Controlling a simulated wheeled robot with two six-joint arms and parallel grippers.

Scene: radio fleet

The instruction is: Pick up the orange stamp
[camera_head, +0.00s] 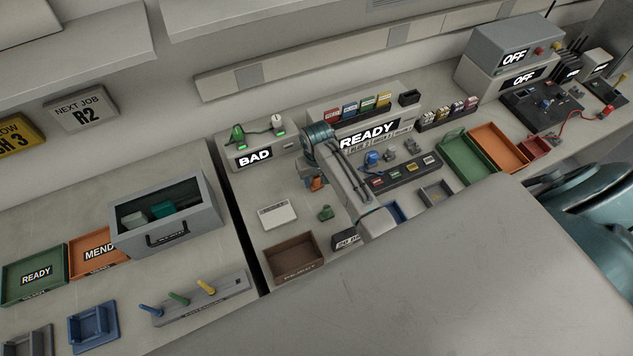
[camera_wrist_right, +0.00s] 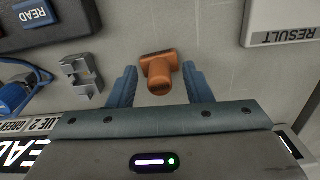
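The orange stamp (camera_head: 316,184) is on the bench in the head view, partly covered by my right arm. In the right wrist view the orange stamp (camera_wrist_right: 159,74) shows a square-edged base and a rounded handle. My right gripper (camera_wrist_right: 158,88) is open, with one blue finger on each side of the stamp and a visible gap at both sides. In the head view the right gripper (camera_head: 308,174) is small and largely hidden by its own wrist. My left gripper is not in view.
A white result pad (camera_head: 278,213), a green stamp (camera_head: 325,212) and a brown reject tray (camera_head: 292,259) are close by. A grey clip-like part (camera_wrist_right: 80,76) and a blue part (camera_wrist_right: 14,96) are left in the wrist view. The BAD box (camera_head: 262,150) stands behind.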

